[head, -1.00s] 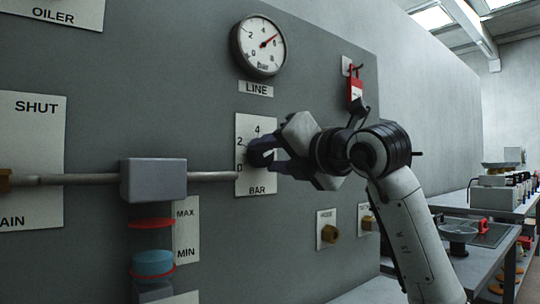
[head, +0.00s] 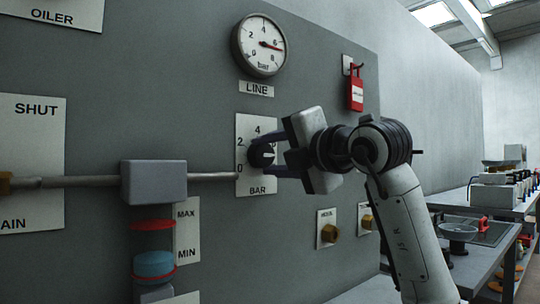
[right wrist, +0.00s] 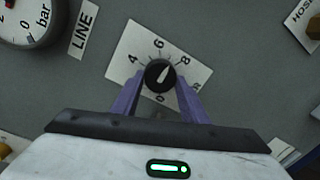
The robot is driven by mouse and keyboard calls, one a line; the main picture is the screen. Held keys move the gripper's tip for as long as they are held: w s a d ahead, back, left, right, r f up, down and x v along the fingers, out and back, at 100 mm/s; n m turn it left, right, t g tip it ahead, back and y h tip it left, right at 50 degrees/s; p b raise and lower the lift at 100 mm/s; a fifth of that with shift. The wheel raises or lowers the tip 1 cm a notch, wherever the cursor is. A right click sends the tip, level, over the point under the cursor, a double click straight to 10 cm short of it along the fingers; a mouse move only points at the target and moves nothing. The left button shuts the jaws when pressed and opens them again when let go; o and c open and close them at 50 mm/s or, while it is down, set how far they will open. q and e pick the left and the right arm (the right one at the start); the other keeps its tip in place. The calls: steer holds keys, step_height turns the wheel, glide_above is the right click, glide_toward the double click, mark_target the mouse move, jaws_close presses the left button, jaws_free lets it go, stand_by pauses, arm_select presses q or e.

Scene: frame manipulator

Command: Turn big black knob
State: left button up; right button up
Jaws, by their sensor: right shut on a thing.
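The big black knob (head: 261,155) sits on a white scale plate (head: 257,188) marked 0, 2, 4 and BAR on the grey panel. My right gripper (head: 270,156) is shut on it, with one finger above and one below. In the right wrist view the purple fingers hold the sides of the knob (right wrist: 160,76). Its white pointer lies between 6 and 8 on the scale. The LINE gauge (head: 259,46) above has a red needle pointing right and slightly down. My left gripper is not in view.
A pipe with a grey block (head: 153,180) runs across the panel to the left of the plate. Benches with equipment stand at far right.

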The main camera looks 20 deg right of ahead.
steer(key=shift+f, duration=0.1)
steer(key=o, duration=1.1)
steer(key=shift+c, duration=0.2)
